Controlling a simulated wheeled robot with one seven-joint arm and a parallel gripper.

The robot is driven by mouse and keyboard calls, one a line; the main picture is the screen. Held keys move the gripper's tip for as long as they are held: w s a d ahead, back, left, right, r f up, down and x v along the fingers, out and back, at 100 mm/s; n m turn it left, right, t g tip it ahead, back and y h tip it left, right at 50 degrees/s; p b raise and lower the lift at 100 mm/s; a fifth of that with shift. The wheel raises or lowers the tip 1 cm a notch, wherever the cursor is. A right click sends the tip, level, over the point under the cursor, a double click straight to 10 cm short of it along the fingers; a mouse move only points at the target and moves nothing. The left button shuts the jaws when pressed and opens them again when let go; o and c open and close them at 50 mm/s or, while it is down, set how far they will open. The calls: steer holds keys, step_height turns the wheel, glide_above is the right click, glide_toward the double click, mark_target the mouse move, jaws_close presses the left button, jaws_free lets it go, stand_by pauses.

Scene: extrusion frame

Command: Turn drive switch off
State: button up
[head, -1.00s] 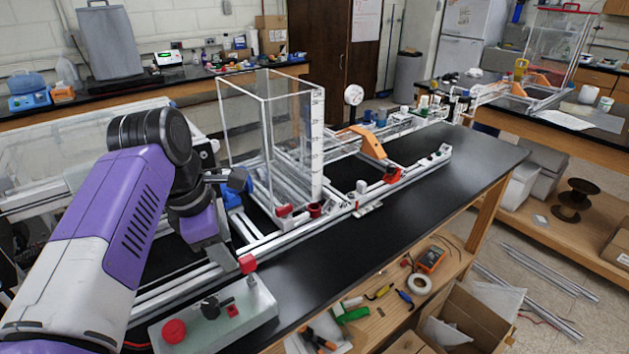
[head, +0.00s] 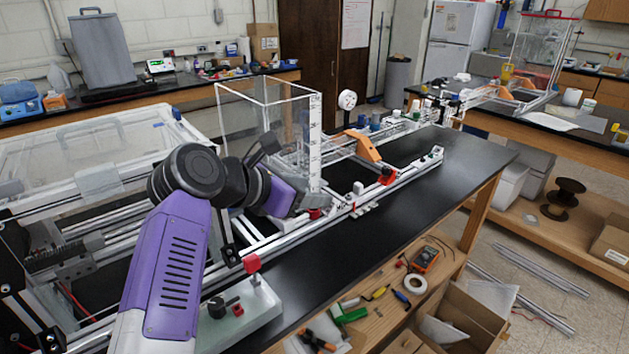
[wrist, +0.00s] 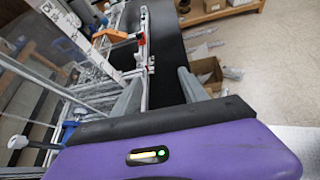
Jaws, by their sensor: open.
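A pale control box (head: 262,310) sits at the near edge of the black bench in the head view. It carries a black knob-like switch (head: 216,307) and a small red part (head: 237,310). I cannot tell which of these is the drive switch. The box's left end is hidden behind my arm. My gripper (wrist: 158,92) is open and empty in the wrist view, its two grey fingers apart. In the head view it is beyond the box, near the base of the clear tank, partly hidden by my wrist. No control shows between the fingers.
A clear tank (head: 255,110) stands on an extrusion frame with white rails (head: 390,180). A red block (head: 252,263) sits on the near rail end. An orange bracket (head: 362,146) is farther along. The black bench top (head: 440,185) right of the rails is clear.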

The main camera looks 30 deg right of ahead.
steer(key=shift+s+d+r+n+h, duration=0.25)
steer(key=shift+d+r+h, duration=0.25)
steer(key=shift+d+r, duration=0.15)
steer(key=shift+s+d+r+n+h, duration=0.15)
steer(key=shift+s+d+r+h, duration=0.1)
steer(key=shift+d+r+h, duration=0.3)
